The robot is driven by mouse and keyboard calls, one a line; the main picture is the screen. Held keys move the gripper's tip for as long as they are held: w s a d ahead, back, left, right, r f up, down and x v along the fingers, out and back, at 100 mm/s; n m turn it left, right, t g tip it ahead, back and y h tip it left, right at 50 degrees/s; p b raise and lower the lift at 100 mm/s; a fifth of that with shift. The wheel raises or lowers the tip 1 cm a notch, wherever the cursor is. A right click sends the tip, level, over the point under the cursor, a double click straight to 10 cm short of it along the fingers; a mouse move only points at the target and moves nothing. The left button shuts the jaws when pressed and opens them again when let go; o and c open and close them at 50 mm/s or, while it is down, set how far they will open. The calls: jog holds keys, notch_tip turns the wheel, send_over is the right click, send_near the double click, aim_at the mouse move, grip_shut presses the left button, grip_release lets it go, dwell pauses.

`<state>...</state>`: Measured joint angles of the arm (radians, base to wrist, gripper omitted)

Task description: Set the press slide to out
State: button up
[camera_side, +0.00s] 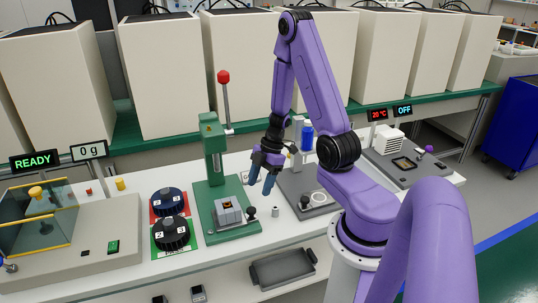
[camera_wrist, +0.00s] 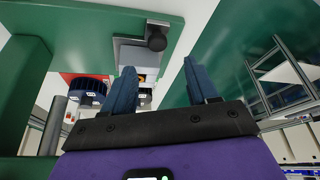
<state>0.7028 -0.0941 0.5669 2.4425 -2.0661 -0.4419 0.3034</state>
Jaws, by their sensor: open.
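The green press (camera_side: 212,150) has a tall lever with a red ball (camera_side: 223,77). On its base sits a grey block, the press slide (camera_side: 228,211), with a small orange-brown patch on top. A black knob (camera_side: 251,212) is at the slide's right side. The slide's metal plate (camera_wrist: 130,52) and black knob (camera_wrist: 156,39) also show in the wrist view. My gripper (camera_side: 261,187) is open and empty, above and slightly right of the knob, apart from it. In the wrist view, the blue fingers (camera_wrist: 159,68) are spread, with the knob beyond their tips.
Left of the press are two dark dials (camera_side: 170,218) and a glass-walled balance (camera_side: 38,215). A small grey cylinder (camera_side: 276,211) stands right of the knob. Farther right is a grey device (camera_side: 318,197). A dark tray (camera_side: 284,267) lies below the bench front.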

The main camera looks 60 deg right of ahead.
jog(key=v, duration=0.9)
jog(key=shift+r, duration=0.1)
jog(key=w+a+r+m+t+h, duration=0.1)
jog(key=w+a+r+t+h, duration=0.2)
jog(key=w+a, duration=0.35)
jog(key=w+a+r+t+h, duration=0.1)
jog(key=w+a+r+t, duration=0.2)
jog(key=w+a+r, duration=0.3)
jog(key=s+a+g, duration=0.2)
jog(key=s+a, duration=0.1)
jog(key=s, duration=0.6)
jog(key=s+a+g, duration=0.3)
jog(key=s+a, duration=0.1)
jog(key=s, duration=0.5)
jog(key=s+a+g, duration=0.2)
jog(key=s+a, duration=0.2)
jog(key=s, duration=0.5)
jog(key=shift+s+a+f+g, duration=0.2)
jog(key=shift+s+f+g, duration=0.15)
jog(key=shift+f, duration=0.1)
